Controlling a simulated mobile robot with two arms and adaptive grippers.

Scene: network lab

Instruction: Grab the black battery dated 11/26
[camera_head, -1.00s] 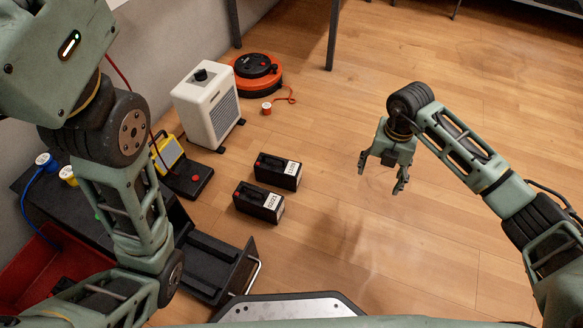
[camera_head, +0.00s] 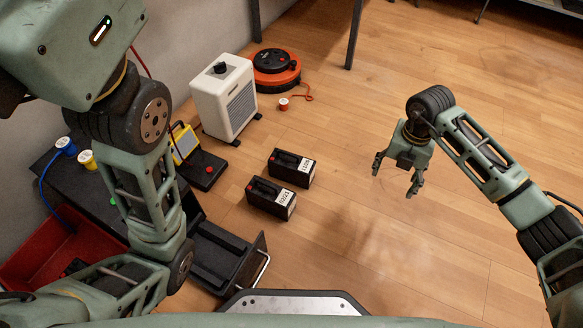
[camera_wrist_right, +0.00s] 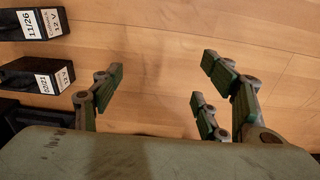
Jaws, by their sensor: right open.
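Two black batteries with white labels stand on the wood floor. The farther one (camera_head: 291,167) reads 11/26 in the right wrist view (camera_wrist_right: 16,26), where it is at the upper left and cut by the edge. The nearer battery (camera_head: 268,195) stands beside it with a different label that looks like 02/22, and also shows in the right wrist view (camera_wrist_right: 30,75). My right gripper (camera_head: 396,178) is open and empty, above the floor to the right of both batteries. Its spread fingers also show in the right wrist view (camera_wrist_right: 158,82). My left gripper is out of sight; only its arm shows.
A white heater (camera_head: 224,98), an orange cable reel (camera_head: 275,68) and a yellow-black device (camera_head: 186,146) stand behind and left of the batteries. A black cart or tray (camera_head: 246,248) and a red bin (camera_head: 38,254) are at the lower left. Floor right of the batteries is clear.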

